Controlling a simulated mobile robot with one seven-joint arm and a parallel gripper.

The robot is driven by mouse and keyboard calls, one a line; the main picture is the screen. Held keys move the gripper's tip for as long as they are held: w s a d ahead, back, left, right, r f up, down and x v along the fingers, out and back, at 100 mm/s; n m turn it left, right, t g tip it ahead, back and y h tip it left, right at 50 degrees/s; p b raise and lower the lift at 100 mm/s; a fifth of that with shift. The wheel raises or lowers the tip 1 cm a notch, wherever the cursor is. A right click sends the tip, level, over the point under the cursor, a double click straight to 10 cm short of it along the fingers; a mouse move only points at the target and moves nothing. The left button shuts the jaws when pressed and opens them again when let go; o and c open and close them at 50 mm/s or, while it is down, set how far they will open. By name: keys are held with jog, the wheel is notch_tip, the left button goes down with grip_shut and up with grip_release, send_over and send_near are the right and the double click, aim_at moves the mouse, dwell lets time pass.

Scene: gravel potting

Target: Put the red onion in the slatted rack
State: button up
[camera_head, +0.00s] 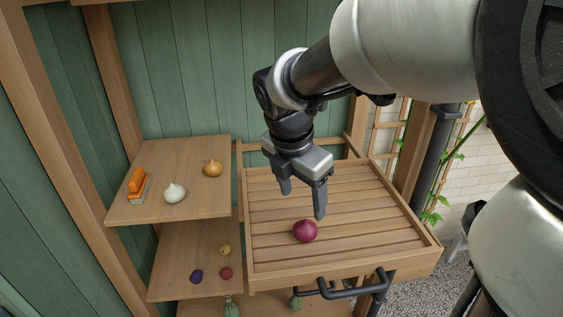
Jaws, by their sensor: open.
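The red onion (304,231), round and purple-red, sits on the slats of the wooden slatted rack (362,212), toward its front left. The rack is a shallow tray with raised edges. My gripper (303,205) is open and points down over the rack. Its fingers are above and behind the onion, and one fingertip appears close to the onion's top right. The gripper looks empty, and the onion rests apart from it as far as I can see.
An upper shelf (140,208) at left holds a white onion (175,193), a yellow onion (213,168) and an orange-topped brush (137,184). A lower shelf (170,259) holds several small round items. A dark handle (345,292) projects at the rack's front. The rack's right side is clear.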

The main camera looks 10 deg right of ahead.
jog(key=s+d+r+m+t+y, duration=0.1)
jog(key=s+r+m, duration=0.1)
jog(key=s+m, duration=0.5)
jog(key=s+d+r+m+t+y, duration=0.1)
jog(key=s+m, duration=0.6)
jog(key=m, duration=1.1)
jog(key=shift+s+r+t, duration=0.2)
jog(key=shift+r+t, duration=0.4)
jog(key=shift+r, duration=0.2)
